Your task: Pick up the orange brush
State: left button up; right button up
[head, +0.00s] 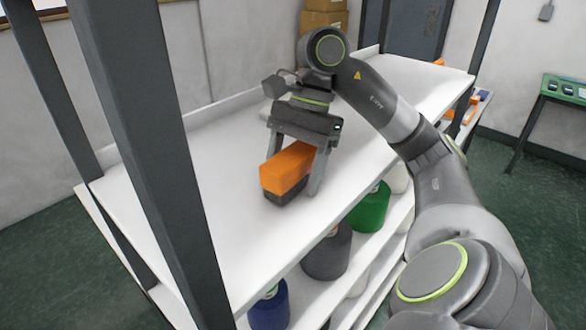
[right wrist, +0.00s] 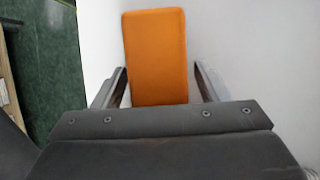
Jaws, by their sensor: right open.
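The orange brush (head: 287,168) is an orange block with a dark underside, lying on the white shelf top (head: 222,190). My right gripper (head: 293,172) is above it, pointing down, with one finger on each side of the brush. In the right wrist view the orange brush (right wrist: 156,55) lies between the two open fingers (right wrist: 158,88), with a gap showing at the right finger. The brush's dark underside is hidden in that view. My left gripper is not in view.
Dark posts (head: 150,130) rise at the left of the shelf. Yarn cones, one green (head: 370,207), one grey (head: 328,252) and one blue (head: 268,308), stand on the level below. A green table (head: 566,88) is at the far right. The shelf top around the brush is mostly clear.

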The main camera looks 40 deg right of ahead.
jog(key=c, duration=1.1)
jog(key=shift+r, duration=0.2)
